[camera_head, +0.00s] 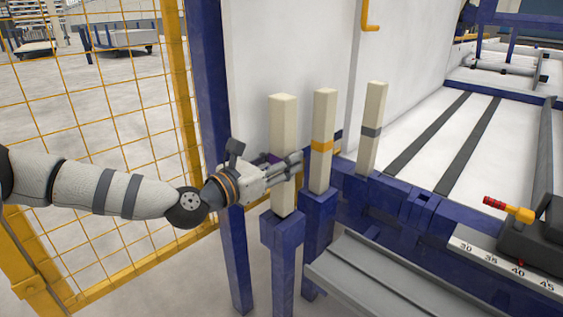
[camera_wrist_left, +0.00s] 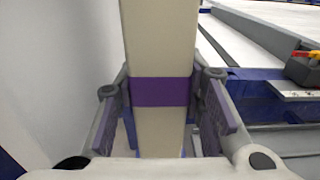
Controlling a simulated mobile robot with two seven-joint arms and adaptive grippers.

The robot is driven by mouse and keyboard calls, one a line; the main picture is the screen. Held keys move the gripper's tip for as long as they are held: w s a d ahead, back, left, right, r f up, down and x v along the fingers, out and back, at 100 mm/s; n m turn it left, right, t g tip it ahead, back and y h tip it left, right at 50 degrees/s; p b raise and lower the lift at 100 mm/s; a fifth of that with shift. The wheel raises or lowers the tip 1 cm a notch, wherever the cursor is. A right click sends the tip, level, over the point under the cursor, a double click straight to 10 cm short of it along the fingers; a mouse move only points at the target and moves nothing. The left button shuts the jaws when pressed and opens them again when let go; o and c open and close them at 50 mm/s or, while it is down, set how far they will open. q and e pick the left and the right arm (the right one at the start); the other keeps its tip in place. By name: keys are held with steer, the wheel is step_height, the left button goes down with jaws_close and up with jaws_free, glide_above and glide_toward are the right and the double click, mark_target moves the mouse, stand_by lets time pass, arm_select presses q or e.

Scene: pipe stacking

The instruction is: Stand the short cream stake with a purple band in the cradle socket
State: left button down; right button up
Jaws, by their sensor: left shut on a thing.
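The cream stake with a purple band (camera_head: 284,115) is upright in the head view. Its lower end meets the blue socket (camera_head: 282,230) on top of the nearest blue post; I cannot tell how deep it sits. My left gripper (camera_head: 286,165) comes in from the left and is shut on the stake around its band. In the left wrist view the purple band (camera_wrist_left: 161,92) lies between the two fingers, and the stake runs up out of the picture. The stake's foot is hidden in that view. My right gripper is not in view.
A cream stake with an orange band (camera_head: 322,120) and one with a grey band (camera_head: 372,105) stand close by to the right. A yellow mesh fence (camera_head: 95,150) is at the left. A grey trough (camera_head: 375,280) lies at the front right.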

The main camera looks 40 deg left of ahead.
mark_target(276, 128)
arm_select(q)
steer(key=shift+r+p, duration=2.15)
steer(key=shift+r, duration=1.65)
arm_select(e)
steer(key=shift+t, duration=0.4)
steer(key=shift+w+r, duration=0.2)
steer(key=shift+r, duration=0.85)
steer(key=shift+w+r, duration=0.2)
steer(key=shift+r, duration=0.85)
